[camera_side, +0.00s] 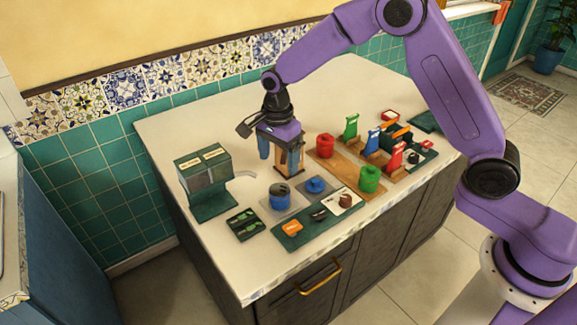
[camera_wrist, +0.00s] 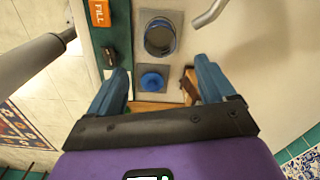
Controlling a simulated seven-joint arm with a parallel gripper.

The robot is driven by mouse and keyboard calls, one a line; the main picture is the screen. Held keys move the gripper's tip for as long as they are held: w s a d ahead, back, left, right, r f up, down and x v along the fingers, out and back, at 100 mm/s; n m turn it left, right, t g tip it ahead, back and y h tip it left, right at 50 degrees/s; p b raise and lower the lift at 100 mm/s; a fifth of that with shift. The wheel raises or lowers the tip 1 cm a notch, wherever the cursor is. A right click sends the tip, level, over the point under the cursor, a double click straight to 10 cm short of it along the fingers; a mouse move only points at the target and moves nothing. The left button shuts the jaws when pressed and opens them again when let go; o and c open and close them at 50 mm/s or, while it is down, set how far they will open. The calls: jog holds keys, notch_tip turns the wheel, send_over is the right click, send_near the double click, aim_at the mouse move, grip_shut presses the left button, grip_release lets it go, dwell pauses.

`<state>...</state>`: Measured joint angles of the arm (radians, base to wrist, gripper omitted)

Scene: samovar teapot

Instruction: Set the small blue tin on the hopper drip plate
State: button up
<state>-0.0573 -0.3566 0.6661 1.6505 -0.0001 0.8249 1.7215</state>
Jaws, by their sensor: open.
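The small blue tin (camera_side: 280,199) stands upright on a grey square plate near the front left of the counter; its top looks dark. In the wrist view the tin (camera_wrist: 148,42) is seen from above, with a blue rim around a grey-brown round top. A blue lid-like piece with a knob (camera_side: 316,185) sits beside it on another grey plate. The teal hopper (camera_side: 203,177) stands at the left, with a flat base (camera_side: 212,206) that looks like its drip plate. My gripper (camera_side: 281,158) is open, behind and above the tin, apart from it.
A wood-framed object (camera_side: 292,157) stands close by my fingers. A metal spout (camera_side: 243,175) sticks out between hopper and tin. A dark green tray (camera_side: 245,224) and a teal label board (camera_side: 292,238) lie in front.

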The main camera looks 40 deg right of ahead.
jog(key=shift+r, duration=0.15)
jog(key=s+d+r+n, duration=0.1)
jog(key=s+r+n, duration=0.3)
jog(key=s+n, duration=0.35)
jog(key=s+d+r+n, duration=0.1)
jog(key=s+r+n, duration=0.4)
jog(key=s, duration=0.4)
jog(key=s+d+n, duration=0.5)
jog(key=s+n, duration=0.2)
jog(key=s, duration=0.2)
jog(key=s+d+n, duration=0.5)
jog(key=s+n, duration=0.3)
jog(key=s, duration=0.1)
jog(key=shift+s+r, duration=0.35)
